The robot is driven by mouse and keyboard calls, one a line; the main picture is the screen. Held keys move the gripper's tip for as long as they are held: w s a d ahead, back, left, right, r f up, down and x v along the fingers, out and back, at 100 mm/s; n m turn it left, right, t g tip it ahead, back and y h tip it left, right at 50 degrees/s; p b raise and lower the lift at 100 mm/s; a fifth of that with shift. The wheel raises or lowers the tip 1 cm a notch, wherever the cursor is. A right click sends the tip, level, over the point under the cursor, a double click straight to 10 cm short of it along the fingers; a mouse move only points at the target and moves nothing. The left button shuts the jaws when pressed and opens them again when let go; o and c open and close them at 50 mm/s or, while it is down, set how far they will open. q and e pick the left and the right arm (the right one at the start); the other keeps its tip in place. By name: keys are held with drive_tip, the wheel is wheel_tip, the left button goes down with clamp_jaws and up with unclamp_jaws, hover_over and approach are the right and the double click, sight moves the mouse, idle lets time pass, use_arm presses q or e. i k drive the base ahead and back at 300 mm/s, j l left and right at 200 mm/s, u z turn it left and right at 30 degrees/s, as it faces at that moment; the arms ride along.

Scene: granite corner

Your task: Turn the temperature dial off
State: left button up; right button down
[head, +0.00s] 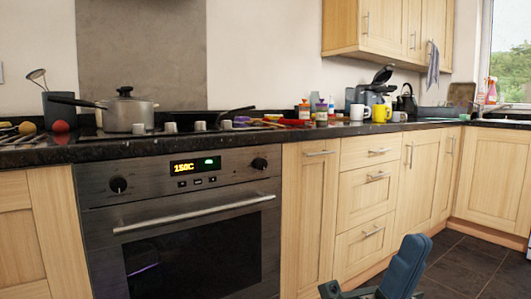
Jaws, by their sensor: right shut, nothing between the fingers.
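The oven (190,240) is built in under the black worktop, with a grey control panel. A round black dial (118,184) sits at the panel's left and another black dial (260,163) at its right. I cannot tell from their markings which one is the temperature dial. The lit display (195,166) between them appears to read 150C, with a green symbol beside it. My right gripper (345,291) is at the bottom edge, low in front of the drawers, partly cut off. It is shut and empty, well apart from both dials. My left gripper is out of view.
The oven's long handle (195,214) runs below the dials. A lidded pot (126,110) stands on the hob, with bottles and mugs to the right on the worktop (300,131). The air before the oven front looks clear.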

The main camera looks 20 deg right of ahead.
sight(260, 164)
drive_tip(key=i+l+z, duration=0.1)
drive_tip(key=i+z, duration=0.2)
drive_tip(key=i, duration=0.3)
drive_tip(key=z, duration=1.45)
